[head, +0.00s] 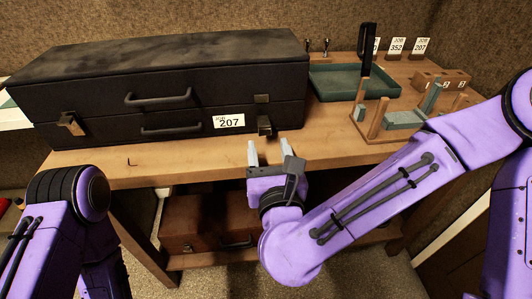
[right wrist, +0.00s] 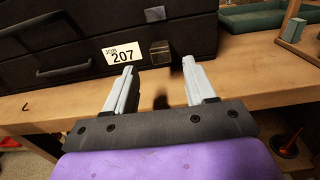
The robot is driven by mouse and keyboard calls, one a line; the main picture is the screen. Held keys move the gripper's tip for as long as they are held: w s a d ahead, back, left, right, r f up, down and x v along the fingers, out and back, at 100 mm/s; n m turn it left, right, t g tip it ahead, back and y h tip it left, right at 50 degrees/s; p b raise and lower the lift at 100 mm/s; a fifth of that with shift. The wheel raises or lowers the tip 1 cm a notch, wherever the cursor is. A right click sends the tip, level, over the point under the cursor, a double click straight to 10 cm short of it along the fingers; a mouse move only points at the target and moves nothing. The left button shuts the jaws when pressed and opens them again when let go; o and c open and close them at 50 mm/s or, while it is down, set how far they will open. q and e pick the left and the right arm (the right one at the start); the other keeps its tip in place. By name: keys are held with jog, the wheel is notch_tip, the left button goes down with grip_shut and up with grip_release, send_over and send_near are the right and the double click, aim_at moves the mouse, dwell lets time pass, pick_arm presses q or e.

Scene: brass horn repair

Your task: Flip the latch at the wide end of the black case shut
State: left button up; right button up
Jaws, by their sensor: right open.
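The closed-lidded black case (head: 190,85) lies on the wooden bench, its front towards me. The plate also shows in the right wrist view (right wrist: 160,52). Another brass latch (head: 70,123) spans the seam near the left end. My right gripper (head: 268,150) is open and empty, just in front of and below the right latch. It shows in the right wrist view (right wrist: 158,68). My left gripper is out of view.
A JOB 207 label (head: 229,121) and handles are on the case front. Right of the case are a green tray (head: 335,82) and a wooden stand (head: 376,120). A brown case (head: 205,222) lies on the shelf below. The bench front strip is mostly clear.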

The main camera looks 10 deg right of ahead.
aim_at(265, 131)
jog(key=shift+w+r+p, duration=0.15)
jog(key=shift+w+p, duration=0.95)
jog(key=shift+w, duration=1.55)
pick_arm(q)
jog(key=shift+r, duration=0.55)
